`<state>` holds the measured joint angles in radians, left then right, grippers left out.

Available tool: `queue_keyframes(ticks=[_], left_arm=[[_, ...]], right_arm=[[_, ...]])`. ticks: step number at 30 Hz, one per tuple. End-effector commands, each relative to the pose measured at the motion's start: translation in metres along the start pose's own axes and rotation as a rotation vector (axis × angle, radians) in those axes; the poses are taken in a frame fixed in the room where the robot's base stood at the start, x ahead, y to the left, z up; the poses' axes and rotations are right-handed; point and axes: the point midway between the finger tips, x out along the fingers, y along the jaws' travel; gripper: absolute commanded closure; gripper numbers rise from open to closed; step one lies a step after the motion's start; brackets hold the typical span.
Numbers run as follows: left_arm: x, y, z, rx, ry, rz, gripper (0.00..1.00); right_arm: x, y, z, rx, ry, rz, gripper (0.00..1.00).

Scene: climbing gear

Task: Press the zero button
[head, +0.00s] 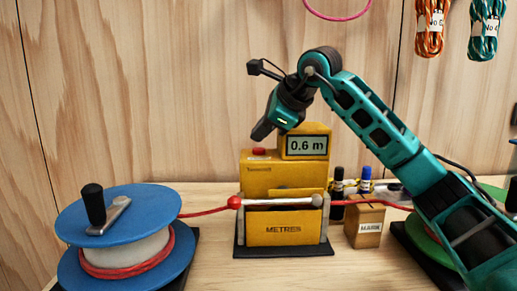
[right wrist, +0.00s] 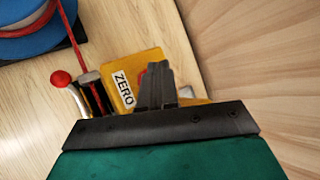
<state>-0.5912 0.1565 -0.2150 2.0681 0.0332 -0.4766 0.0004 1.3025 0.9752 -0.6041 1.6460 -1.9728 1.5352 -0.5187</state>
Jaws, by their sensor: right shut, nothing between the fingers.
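The yellow metre counter (head: 283,228) stands on the table in the middle of the head view, its display reading 0.6 m. The red zero button (head: 259,152) sits on its top, left of the display. In the right wrist view the red button (right wrist: 141,76) is partly hidden behind my fingers, beside the ZERO label (right wrist: 123,89). My right gripper (head: 261,131) is shut and empty, tips pointing down just above the button in the head view; a gap shows between them there. It also shows in the right wrist view (right wrist: 157,70). My left gripper is not in view.
A blue spool (head: 127,235) with red rope stands at the left; the rope runs through the counter. A red-knobbed lever (head: 234,202) crosses the counter's front. A wooden MARK block (head: 365,224) with pens is at the right. Rope coils (head: 431,28) hang on the wall.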

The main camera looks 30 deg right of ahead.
Motion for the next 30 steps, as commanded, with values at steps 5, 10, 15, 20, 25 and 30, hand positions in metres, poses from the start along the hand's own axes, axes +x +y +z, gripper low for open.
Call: queue_keyframes(ticks=[5, 10, 15, 20, 25, 30], left_arm=[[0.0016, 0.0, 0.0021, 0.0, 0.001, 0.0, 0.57], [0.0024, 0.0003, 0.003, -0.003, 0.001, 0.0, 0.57], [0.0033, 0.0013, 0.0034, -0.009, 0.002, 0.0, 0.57], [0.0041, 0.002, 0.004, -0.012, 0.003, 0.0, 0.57], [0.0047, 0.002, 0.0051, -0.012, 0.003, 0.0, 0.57], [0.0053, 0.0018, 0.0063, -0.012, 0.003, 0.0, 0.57]], right_arm=[[0.0106, 0.0107, -0.0061, 0.003, 0.02, 0.031, 1.0], [0.0122, 0.0121, -0.0071, 0.004, 0.02, 0.031, 1.0], [0.0137, 0.0134, -0.0082, 0.003, 0.02, 0.031, 1.0], [0.0152, 0.0146, -0.0092, 0.003, 0.02, 0.031, 1.0], [0.0168, 0.0159, -0.0102, 0.003, 0.019, 0.031, 1.0], [0.0184, 0.0171, -0.0112, 0.003, 0.019, 0.031, 1.0]])
